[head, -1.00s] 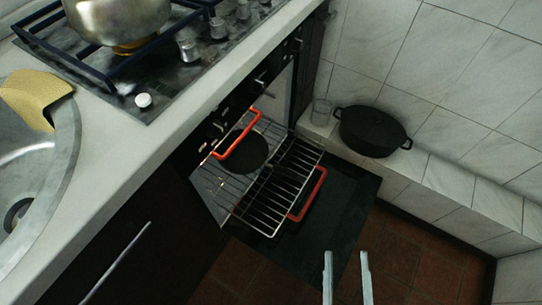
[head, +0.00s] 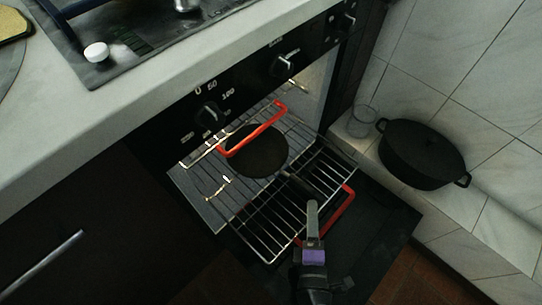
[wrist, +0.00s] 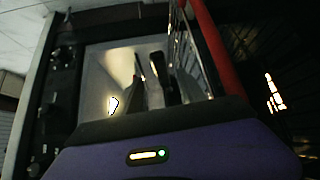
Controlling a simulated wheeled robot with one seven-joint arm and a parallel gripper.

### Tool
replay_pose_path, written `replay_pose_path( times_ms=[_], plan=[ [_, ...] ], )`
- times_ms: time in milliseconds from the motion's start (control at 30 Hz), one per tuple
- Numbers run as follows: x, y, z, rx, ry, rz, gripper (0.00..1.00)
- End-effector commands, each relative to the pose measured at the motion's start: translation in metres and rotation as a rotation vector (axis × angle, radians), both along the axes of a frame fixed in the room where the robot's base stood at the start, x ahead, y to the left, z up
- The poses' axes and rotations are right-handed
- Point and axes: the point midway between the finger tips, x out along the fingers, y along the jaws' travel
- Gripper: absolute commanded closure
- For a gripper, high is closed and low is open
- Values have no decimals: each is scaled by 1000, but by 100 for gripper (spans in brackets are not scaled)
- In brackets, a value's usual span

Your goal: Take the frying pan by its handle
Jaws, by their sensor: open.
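The frying pan (head: 257,152) is dark and round and lies on the wire rack inside the open oven. Its dark handle (head: 298,184) points out toward the lower right over the rack. My gripper (head: 312,206) is open just beyond the handle's end, above the pulled-out part of the rack. In the head view its fingers overlap, so the gap between them is hidden. In the wrist view the fingers (wrist: 148,92) point into the lit oven, and a dark bar that looks like the handle (wrist: 160,68) shows close to them. I cannot tell whether they touch.
The wire rack (head: 262,228) sticks out over the lowered oven door (head: 375,235). Red bars (head: 255,130) stand at the rack. A black pot (head: 424,153) and a glass (head: 362,120) are on the tiled ledge at right. The counter (head: 130,115) edge lies at left.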

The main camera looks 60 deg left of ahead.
Motion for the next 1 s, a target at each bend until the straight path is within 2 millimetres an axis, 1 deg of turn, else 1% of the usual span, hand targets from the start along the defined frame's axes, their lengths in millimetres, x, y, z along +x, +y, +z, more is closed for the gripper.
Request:
replay_pose_path(
  times_ms=[267, 500, 600, 900, 967, 1000],
  plan=[
    [16, 23, -5, 0, -3, 1, 52],
    [33, 51, -10, 1, -3, 1, 52],
    [39, 59, -10, 2, -3, 0, 52],
    [41, 62, -9, 1, -1, -2, 52],
    [41, 62, -9, 2, -1, -2, 64],
    [41, 62, -9, 2, -1, -2, 71]
  ],
)
